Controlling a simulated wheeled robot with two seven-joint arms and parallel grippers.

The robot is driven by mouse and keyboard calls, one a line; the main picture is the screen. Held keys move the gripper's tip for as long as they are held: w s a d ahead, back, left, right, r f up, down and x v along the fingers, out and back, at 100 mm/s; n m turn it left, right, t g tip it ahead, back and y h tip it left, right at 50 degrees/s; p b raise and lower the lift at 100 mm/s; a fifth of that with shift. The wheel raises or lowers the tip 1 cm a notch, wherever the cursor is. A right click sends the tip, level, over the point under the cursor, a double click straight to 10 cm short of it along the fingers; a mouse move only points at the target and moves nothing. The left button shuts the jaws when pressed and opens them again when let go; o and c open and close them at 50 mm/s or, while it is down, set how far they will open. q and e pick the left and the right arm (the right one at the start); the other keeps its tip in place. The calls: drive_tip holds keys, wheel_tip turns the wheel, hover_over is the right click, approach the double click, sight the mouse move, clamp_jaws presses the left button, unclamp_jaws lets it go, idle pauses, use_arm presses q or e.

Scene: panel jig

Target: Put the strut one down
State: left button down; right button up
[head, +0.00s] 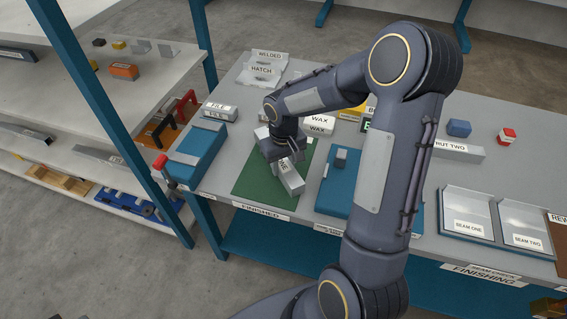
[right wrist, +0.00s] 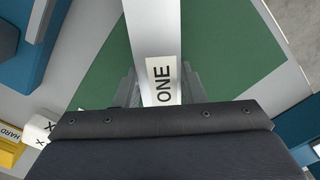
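Strut one (head: 291,180) is a pale grey bar with a white label reading ONE. It is over the green mat (head: 250,180) behind the FINISHED label; I cannot tell whether it touches the mat. My right gripper (head: 281,158) comes down on the strut from above. In the right wrist view, its fingers sit close against both sides of strut one (right wrist: 157,30), beside the label, and look shut on it. The palm hides the strut's near end. The green mat (right wrist: 225,50) shows on both sides. My left gripper is not in view.
A blue block with a grey bar (head: 195,155) stands left of the mat, and a blue fixture (head: 335,195) stands right of it. WAX boxes (head: 319,125) and the HATCH holder (head: 262,72) are behind. Strut two (head: 458,149) and the seam trays (head: 468,212) lie at the right.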

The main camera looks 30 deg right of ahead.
drive_tip(key=o, duration=0.5)
drive_tip(key=shift+c, duration=0.2)
wheel_tip(320, 180, up, 12)
drive_tip(key=s+a+r+t+y, duration=0.1)
drive_tip(key=s+a, duration=0.3)
drive_tip(key=s, duration=0.6)
drive_tip(key=s+a+r+t+y, duration=0.2)
drive_tip(key=s+a+t, duration=0.2)
drive_tip(key=s, duration=0.6)
drive_tip(key=shift+a+r+m+t+y+p, duration=0.15)
drive_tip(key=shift+a+m+t+y+p, duration=0.15)
drive_tip(key=shift+m+y+p, duration=0.15)
